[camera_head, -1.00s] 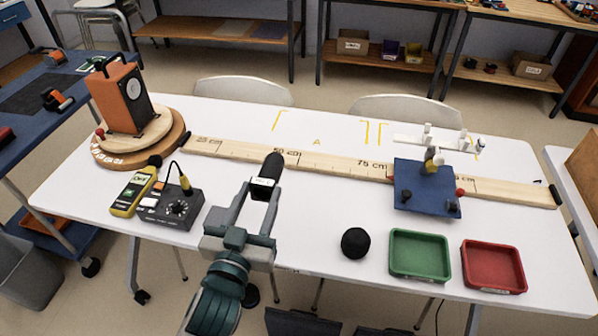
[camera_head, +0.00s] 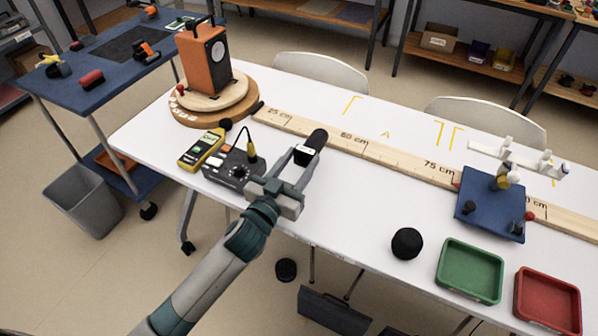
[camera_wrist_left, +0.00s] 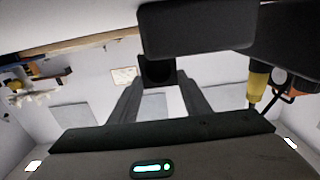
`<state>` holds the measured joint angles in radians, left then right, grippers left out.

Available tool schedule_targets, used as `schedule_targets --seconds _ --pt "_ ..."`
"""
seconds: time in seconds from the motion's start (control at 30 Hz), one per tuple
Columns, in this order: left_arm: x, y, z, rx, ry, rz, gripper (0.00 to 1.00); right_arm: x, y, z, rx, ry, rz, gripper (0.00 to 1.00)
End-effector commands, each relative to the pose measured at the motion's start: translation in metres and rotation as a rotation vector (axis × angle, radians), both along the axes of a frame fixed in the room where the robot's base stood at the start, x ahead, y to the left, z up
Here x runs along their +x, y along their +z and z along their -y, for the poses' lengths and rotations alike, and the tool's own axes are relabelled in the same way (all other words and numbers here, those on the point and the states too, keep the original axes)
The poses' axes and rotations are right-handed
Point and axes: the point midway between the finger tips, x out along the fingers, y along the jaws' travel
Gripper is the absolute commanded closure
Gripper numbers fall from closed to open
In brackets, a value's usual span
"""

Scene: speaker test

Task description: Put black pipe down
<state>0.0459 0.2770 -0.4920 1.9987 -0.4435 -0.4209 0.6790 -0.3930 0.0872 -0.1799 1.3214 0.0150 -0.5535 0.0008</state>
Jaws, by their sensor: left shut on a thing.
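My left gripper (camera_head: 303,160) is shut on the black pipe (camera_head: 318,138), a dark cylinder with a rounded end and a pale band near the fingers. The pipe points away from me, in front of the wooden ruler board (camera_head: 385,153) near its middle marks. I cannot tell whether it touches the table or is held above it. In the left wrist view a dark square end (camera_wrist_left: 157,72) shows between the finger shapes, and a large dark shape covers the top. My right gripper is not in view.
The white table (camera_head: 345,220) is bare right of the gripper. A black control box (camera_head: 232,170) and yellow meter (camera_head: 202,150) stand to its left. An orange speaker (camera_head: 203,60) stands on a round wooden base.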

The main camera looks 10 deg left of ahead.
Motion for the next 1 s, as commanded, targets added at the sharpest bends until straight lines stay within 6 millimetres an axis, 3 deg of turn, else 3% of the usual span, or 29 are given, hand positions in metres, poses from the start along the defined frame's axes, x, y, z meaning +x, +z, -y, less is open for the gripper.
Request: schedule_targets --seconds 0.4,0.7,1.0 --pt "0.002 -0.004 -0.002 0.0 0.001 -0.001 0.82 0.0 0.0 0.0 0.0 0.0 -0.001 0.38" --pt "0.002 -0.036 -0.002 0.0 0.002 -0.003 0.82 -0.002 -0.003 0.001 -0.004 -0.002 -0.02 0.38" --pt "0.002 -0.042 -0.002 0.0 0.0 0.0 0.82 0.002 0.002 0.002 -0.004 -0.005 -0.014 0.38"
